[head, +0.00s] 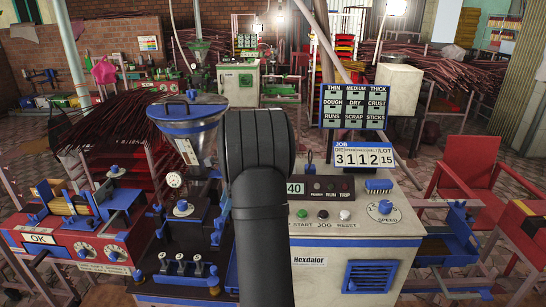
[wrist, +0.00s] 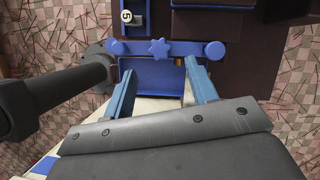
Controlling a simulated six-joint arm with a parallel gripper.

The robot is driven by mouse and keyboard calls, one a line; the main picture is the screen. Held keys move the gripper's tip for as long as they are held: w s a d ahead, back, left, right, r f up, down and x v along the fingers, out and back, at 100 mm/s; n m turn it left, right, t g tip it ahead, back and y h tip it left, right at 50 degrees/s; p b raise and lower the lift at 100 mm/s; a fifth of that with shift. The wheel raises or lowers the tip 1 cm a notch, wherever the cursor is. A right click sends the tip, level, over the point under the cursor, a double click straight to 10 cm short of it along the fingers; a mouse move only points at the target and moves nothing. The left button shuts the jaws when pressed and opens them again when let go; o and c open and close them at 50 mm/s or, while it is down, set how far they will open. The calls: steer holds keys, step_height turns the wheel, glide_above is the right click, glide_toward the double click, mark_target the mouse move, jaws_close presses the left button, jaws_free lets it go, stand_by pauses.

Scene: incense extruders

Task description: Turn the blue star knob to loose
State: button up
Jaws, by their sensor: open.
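The blue star knob (wrist: 158,48) shows in the wrist view on a blue crossbar, between two round blue knobs (wrist: 117,48) (wrist: 214,50). My gripper (wrist: 160,68) is open, with its two blue fingers apart. In that view the fingertips lie just below the crossbar, one on each side of the star knob. Nothing is between them, and I cannot tell how far above the knob they are. In the head view I cannot make out the star knob or the gripper; my dark arm covers the middle of the machine.
The cream control cabinet (head: 410,222) with buttons and a speed dial (head: 384,211) stands right of my arm. A glass hopper (head: 188,150) and a red machine (head: 62,258) are on the left. A red chair (head: 468,165) is at the right.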

steer(key=d+r+t, duration=0.1)
steer(key=d+r, duration=0.4)
steer(key=r, duration=0.1)
steer(key=s+d+r+t, duration=0.1)
steer(key=d+r, duration=0.4)
steer(key=r, duration=0.1)
steer(key=s+d+r+n+t, duration=0.1)
steer(key=d+r, duration=0.4)
steer(key=r, duration=0.1)
steer(key=shift+s, duration=0.2)
steer(key=shift+a+f, duration=0.1)
steer(key=shift+a, duration=0.1)
steer(key=w+a+f+m+g, duration=0.1)
steer(key=w+a+f+g, duration=0.1)
steer(key=a+f, duration=1.1)
steer(key=shift+w+f+g, duration=0.4)
steer(key=shift+f+g, duration=0.1)
steer(key=shift+f, duration=0.2)
steer(key=shift+a, duration=0.1)
